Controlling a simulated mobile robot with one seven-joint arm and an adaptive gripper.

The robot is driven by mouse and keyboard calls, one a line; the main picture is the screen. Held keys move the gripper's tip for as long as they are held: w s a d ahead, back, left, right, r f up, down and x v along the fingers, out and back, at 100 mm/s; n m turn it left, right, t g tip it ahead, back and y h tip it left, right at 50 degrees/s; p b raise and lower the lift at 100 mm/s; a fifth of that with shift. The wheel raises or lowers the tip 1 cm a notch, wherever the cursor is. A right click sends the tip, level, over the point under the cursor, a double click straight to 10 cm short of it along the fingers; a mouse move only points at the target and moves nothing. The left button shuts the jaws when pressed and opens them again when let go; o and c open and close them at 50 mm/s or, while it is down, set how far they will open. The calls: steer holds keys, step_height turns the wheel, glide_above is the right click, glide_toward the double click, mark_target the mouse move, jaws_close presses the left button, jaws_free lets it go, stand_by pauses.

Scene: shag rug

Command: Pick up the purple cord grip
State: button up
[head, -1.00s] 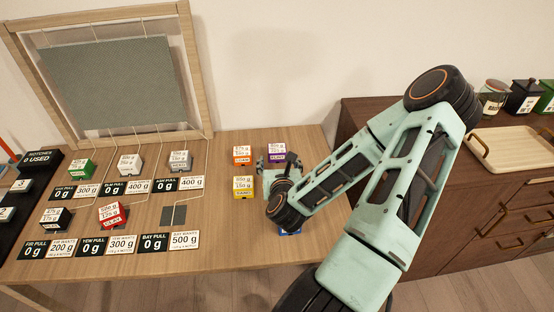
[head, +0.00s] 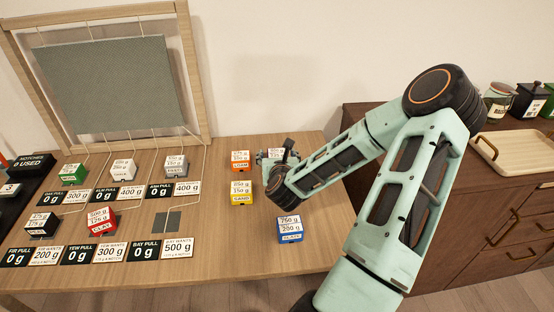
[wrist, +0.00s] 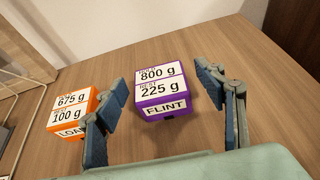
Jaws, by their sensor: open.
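The purple cord grip (wrist: 164,108), labelled FLINT with 800 g and 225 g, sits on the wooden table in the wrist view. My gripper (wrist: 163,84) is open, with one blue finger on each side of it and gaps between. The fingers appear apart from the block; their height over the table is hard to judge. In the head view my gripper (head: 272,157) is at the back right of the table, and my wrist and gripper hide most of the purple block.
The orange LOAM block (wrist: 75,112) stands close to the left finger. A yellow SAND block (head: 241,193) and a blue block (head: 290,230) stand nearer the front. A wooden frame with a grey panel (head: 112,85) and several labelled blocks are at left.

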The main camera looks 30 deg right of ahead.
steer(key=shift+w+d+f, duration=0.15)
steer(key=shift+w, duration=0.25)
steer(key=c, duration=1.3)
